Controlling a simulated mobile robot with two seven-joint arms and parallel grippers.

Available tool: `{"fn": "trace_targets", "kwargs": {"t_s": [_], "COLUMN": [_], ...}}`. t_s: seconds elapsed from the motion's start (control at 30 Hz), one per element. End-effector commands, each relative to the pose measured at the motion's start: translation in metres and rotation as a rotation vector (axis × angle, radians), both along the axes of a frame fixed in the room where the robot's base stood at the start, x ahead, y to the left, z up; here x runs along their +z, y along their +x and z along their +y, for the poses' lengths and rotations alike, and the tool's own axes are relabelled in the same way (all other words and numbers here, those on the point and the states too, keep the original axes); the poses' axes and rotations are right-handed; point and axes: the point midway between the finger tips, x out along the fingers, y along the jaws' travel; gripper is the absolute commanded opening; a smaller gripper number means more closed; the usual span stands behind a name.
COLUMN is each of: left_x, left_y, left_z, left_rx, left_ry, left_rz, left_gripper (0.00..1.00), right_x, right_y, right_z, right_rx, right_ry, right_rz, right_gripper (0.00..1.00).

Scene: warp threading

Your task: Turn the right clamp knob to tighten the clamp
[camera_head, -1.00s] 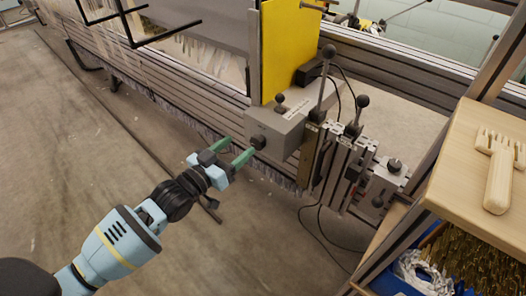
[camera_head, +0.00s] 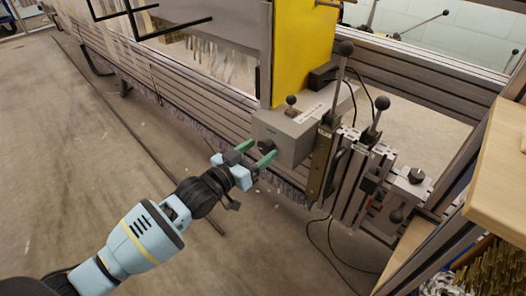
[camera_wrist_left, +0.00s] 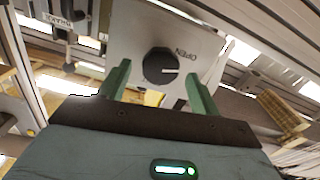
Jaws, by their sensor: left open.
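The clamp knob (camera_wrist_left: 160,65) is a round dark knob with a pale pointer line, on a light grey box face beside the printed word OPEN. In the head view the same grey box (camera_head: 303,130) sits on the loom's rail, and the knob is partly hidden by my fingers. My left gripper (camera_head: 262,149) is open, with green fingers at the knob's end of the box. In the left wrist view its fingers (camera_wrist_left: 160,73) stand on both sides of the knob, with gaps visible. My right gripper is not in view.
A yellow panel (camera_head: 303,50) rises behind the box. Ball-topped levers (camera_head: 345,75) and a second small grey box (camera_head: 406,186) stand to the right. Cables hang below. A wooden tabletop (camera_head: 500,165) is at the right edge. The floor at left is open.

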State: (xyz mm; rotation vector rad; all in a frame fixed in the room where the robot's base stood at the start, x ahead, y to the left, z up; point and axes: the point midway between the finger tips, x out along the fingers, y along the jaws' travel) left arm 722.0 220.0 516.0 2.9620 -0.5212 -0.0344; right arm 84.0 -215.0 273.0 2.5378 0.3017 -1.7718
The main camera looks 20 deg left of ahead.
Motion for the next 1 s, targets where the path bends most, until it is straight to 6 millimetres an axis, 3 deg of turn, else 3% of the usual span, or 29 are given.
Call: {"fn": "trace_targets", "kwargs": {"t_s": [0.2,0.53,0.87,1.0], "left_x": [-0.001,0.000,0.000,0.000], "left_y": [0.016,0.018,0.018,0.017], "left_z": [-0.006,-0.007,-0.006,-0.007], "left_rx": [0.000,0.000,0.000,0.000], "left_ry": [-0.001,0.000,0.000,0.004], "left_rz": [0.001,0.001,0.000,0.000], "left_gripper": [0.63,0.62,0.19,0.19], "right_x": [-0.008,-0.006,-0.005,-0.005], "right_y": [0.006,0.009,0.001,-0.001], "right_z": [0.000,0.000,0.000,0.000], "right_rx": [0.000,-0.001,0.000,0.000], "right_ry": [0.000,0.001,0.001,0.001], "right_rz": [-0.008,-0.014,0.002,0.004], "right_gripper": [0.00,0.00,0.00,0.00]}}
